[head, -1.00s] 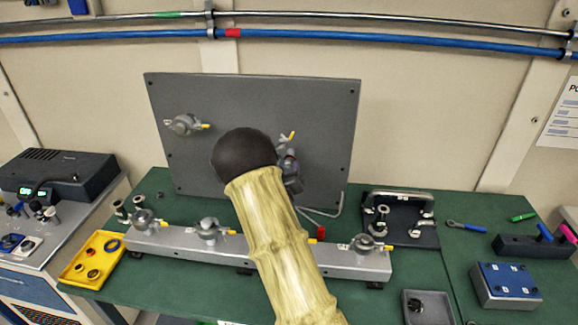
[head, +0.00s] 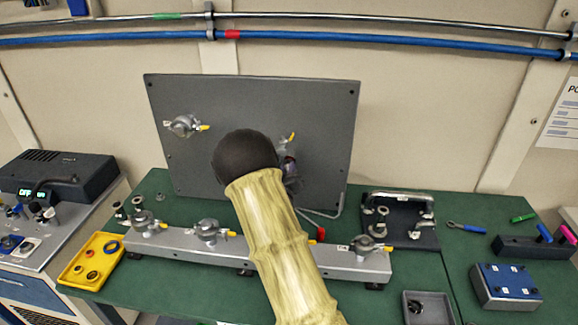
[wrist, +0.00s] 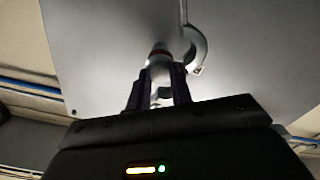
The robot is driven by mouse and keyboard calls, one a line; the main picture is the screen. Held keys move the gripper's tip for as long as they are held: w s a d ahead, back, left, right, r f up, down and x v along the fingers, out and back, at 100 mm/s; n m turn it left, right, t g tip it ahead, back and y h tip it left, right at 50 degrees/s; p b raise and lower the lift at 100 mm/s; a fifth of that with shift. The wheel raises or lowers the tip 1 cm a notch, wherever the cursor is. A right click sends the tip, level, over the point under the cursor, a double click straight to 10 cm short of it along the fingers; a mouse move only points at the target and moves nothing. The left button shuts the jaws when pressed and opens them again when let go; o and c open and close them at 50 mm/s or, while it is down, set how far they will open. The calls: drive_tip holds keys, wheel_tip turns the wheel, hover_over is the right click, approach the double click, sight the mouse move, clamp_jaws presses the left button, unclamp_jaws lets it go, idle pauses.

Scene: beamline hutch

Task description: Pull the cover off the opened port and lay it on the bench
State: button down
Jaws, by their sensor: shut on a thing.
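The grey upright panel (head: 320,110) stands at the back of the green bench (head: 465,210). My gripper (wrist: 159,80) is at the panel's right part, shut on a small silvery cover (wrist: 159,68) with a reddish band at its far end. In the wrist view an open, curved clamp (wrist: 199,48) hangs just right of the cover. A yellow tag (head: 292,137) shows there in the head view. My arm hides most of the port and gripper in the head view. I cannot tell whether the cover touches the port.
A second clamped port (head: 182,125) is at the panel's upper left. A long grey rail (head: 180,244) with several clamped fittings lies in front. A yellow tray (head: 75,271) is at left; a dark fixture with a handle (head: 410,232) and a blue-topped block (head: 507,280) are at right.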

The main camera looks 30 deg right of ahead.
drive_tip(key=shift+b+v, duration=0.4)
drive_tip(key=shift+v, duration=0.7)
idle(0.7)
drive_tip(key=shift+b+v, duration=0.65)
drive_tip(key=shift+v, duration=1.8)
